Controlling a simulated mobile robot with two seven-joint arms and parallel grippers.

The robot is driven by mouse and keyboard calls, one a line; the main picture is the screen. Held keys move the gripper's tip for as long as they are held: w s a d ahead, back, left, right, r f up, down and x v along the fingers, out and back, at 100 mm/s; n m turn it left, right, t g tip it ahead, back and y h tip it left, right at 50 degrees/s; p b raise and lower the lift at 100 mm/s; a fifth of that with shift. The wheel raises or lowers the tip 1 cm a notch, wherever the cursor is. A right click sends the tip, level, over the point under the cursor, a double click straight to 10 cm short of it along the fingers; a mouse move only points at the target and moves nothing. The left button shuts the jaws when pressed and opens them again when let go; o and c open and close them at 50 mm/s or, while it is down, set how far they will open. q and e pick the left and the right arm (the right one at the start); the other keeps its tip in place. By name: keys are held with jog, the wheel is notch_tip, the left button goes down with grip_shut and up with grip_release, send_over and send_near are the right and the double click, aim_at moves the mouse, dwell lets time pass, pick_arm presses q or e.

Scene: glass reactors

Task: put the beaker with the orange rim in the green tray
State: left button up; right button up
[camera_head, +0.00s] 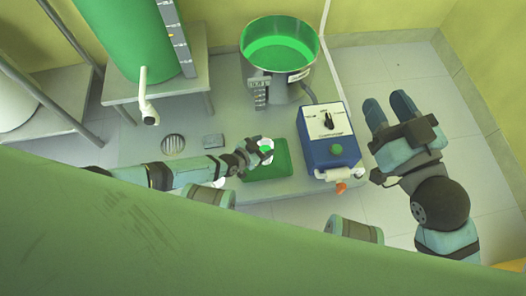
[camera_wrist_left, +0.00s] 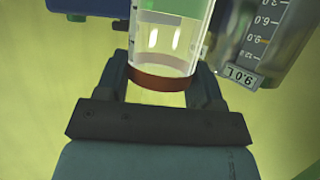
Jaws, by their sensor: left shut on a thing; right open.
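The green tray (camera_head: 280,170) lies on the grey platform in the middle of the head view. My left gripper (camera_head: 256,151) is over the tray's back left part, shut on a small clear beaker (camera_head: 267,145) with green showing in it. In the left wrist view the beaker (camera_wrist_left: 165,45) sits between the two fingers (camera_wrist_left: 162,85), with its orange-brown rim towards the gripper. Whether the beaker touches the tray, I cannot tell. My right gripper (camera_head: 390,108) is open and empty, above the floor at the right.
A blue control box (camera_head: 331,152) stands right of the tray, with a white and orange fitting (camera_head: 340,176) at its front. A metal pot with green contents (camera_head: 280,45) is behind. A green vessel (camera_head: 130,40) on a stand (camera_head: 185,84) is back left. A floor drain (camera_head: 173,144) lies left.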

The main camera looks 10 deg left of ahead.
aim_at(263, 150)
pick_arm(q)
notch_tip(263, 150, down, 3)
jog(key=shift+f+b, duration=0.1)
jog(key=shift+b, duration=0.7)
pick_arm(e)
jog(key=shift+w+d+r+n+t, duration=0.2)
jog(key=shift+w+d+n+t, duration=0.15)
jog(key=shift+n, duration=0.35)
pick_arm(q)
jog(key=o, duration=1.2)
